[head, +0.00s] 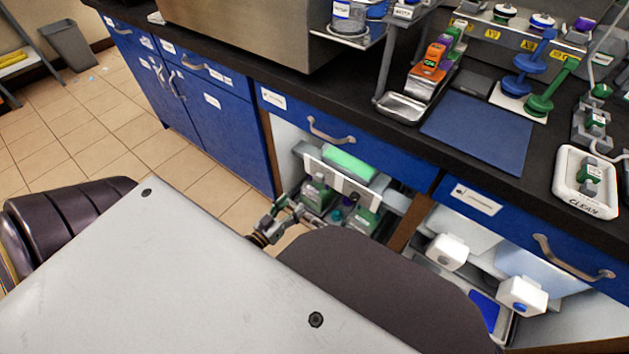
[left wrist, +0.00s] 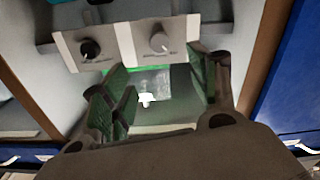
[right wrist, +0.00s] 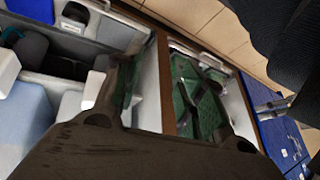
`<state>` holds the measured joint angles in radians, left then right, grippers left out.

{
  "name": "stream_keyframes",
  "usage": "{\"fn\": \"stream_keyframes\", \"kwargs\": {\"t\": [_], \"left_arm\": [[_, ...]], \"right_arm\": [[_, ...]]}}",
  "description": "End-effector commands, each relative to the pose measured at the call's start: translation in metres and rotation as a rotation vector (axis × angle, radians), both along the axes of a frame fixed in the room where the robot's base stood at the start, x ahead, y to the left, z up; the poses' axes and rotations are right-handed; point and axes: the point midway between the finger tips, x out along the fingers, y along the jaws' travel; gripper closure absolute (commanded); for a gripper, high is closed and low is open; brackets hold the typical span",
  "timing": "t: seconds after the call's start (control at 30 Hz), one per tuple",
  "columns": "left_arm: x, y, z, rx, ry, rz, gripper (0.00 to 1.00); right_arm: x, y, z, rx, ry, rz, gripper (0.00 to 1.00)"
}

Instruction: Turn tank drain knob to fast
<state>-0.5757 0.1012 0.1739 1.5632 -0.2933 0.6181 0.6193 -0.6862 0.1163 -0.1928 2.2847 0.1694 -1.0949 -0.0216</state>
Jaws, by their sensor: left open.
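A white panel with two knobs shows in the left wrist view: a black knob (left wrist: 89,48) on the left and a pale grey knob (left wrist: 160,42) on the right. Their labels are too small to read, so I cannot tell which is the tank drain knob. In the head view the panel (head: 330,172) sits inside the open bay under the counter. My left gripper (left wrist: 160,88) is open, its green-padded fingers below the panel in that view and apart from both knobs. In the head view it (head: 285,216) is at the bay's left side. My right gripper (right wrist: 165,85) is open and empty.
A green-topped box (head: 350,163) is behind the panel. A wooden divider (right wrist: 168,80) separates this bay from the right one, which holds white-capped containers (head: 447,251). The black counter carries a blue mat (head: 480,130) and a white tray (head: 585,182).

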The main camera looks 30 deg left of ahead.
Motion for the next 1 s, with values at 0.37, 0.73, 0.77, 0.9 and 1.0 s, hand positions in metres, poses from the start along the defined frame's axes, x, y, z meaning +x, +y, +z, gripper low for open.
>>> {"fn": "stream_keyframes", "kwargs": {"t": [0.37, 0.73, 0.77, 0.9, 1.0], "left_arm": [[0.015, -0.001, -0.001, 0.001, -0.001, -0.001, 0.40], [0.056, -0.004, -0.001, 0.001, -0.001, 0.000, 0.40], [0.059, -0.005, -0.001, 0.001, -0.002, 0.000, 0.40], [0.075, -0.006, -0.001, 0.001, -0.001, 0.000, 0.40], [0.086, -0.007, -0.001, 0.001, -0.001, 0.000, 0.40]], "right_arm": [[0.001, 0.002, -0.009, 0.012, -0.011, -0.005, 0.60], [0.000, 0.007, -0.038, 0.055, -0.048, -0.027, 0.60], [0.000, 0.008, -0.040, 0.057, -0.051, -0.029, 0.60], [0.001, 0.009, -0.050, 0.073, -0.068, -0.039, 0.60], [0.001, 0.010, -0.057, 0.085, -0.079, -0.046, 0.60]]}}
